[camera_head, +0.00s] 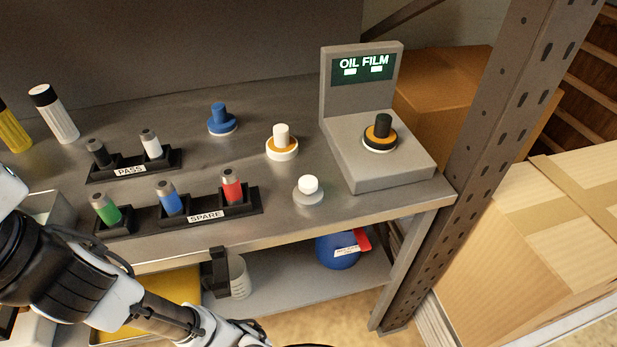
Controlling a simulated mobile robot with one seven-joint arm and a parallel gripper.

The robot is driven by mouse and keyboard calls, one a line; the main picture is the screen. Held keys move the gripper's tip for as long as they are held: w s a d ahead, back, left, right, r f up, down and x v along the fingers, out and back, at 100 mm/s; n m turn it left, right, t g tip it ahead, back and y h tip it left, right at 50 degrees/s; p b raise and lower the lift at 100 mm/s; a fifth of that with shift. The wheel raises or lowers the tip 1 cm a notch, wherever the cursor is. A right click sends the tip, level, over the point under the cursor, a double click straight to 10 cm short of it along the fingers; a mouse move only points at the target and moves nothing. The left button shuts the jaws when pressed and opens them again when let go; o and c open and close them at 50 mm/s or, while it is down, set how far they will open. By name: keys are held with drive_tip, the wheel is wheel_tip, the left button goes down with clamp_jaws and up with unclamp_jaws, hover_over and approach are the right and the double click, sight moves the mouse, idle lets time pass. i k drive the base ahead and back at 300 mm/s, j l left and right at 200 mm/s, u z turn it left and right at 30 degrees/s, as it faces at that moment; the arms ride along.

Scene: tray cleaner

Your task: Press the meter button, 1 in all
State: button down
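The oil film meter (337,93) stands at the right end of the grey bench. A black-topped piece with an orange ring (380,132) sits on the meter's flat plate. A white round button (308,186) on a pale grey disc sits on the bench to the left of the meter's plate, near the front edge. It looks like the meter button. My arm crosses the lower left, below the bench front; my gripper is out of view.
A blue knobbed piece (221,120) and an orange-and-white one (281,142) stand left of the meter. The PASS rack (111,172) and SPARE rack (238,208) hold small cylinders. A rack post (478,130) and cardboard boxes (540,265) bound the right. A blue container (335,252) sits below.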

sight(307, 184)
drive_tip(key=l+u, duration=0.2)
drive_tip(key=l, duration=0.2)
drive_tip(key=k+l+u, duration=0.1)
drive_tip(key=l+u, duration=0.15)
drive_tip(key=l, duration=0.15)
drive_tip(key=l+u, duration=0.2)
drive_tip(key=l, duration=0.2)
drive_tip(key=k+l+u, duration=0.45)
drive_tip(key=l, duration=0.25)
drive_tip(key=i, duration=0.1)
